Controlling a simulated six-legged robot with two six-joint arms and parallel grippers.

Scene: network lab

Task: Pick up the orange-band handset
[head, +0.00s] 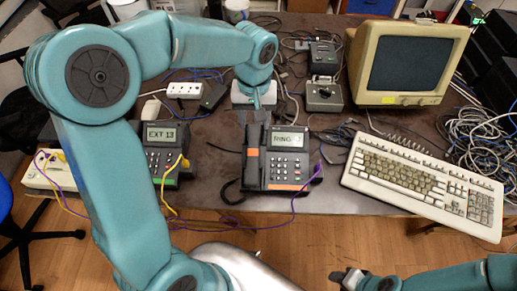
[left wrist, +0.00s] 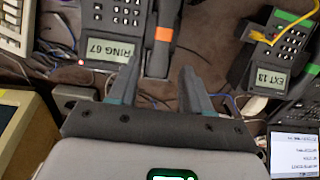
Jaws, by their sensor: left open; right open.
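The orange-band handset (head: 253,170) lies on the left side of the dark desk phone (head: 288,161), whose screen reads RING. In the left wrist view the handset (left wrist: 159,55) shows its orange band, and the phone's screen (left wrist: 108,51) reads RING 67. My left gripper (head: 258,106) is over the far end of the handset. In the left wrist view its open fingers (left wrist: 159,80) appear on either side of that end, with nothing gripped; I cannot tell whether they touch it. My right gripper (head: 343,276) is open and empty, low in front of the table.
A second phone (head: 163,148) reading EXT 13 stands to the left, with yellow and purple cables. A beige keyboard (head: 412,180) and monitor (head: 408,62) are on the right. A power strip (head: 184,90) and small grey boxes (head: 323,95) stand behind the phones.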

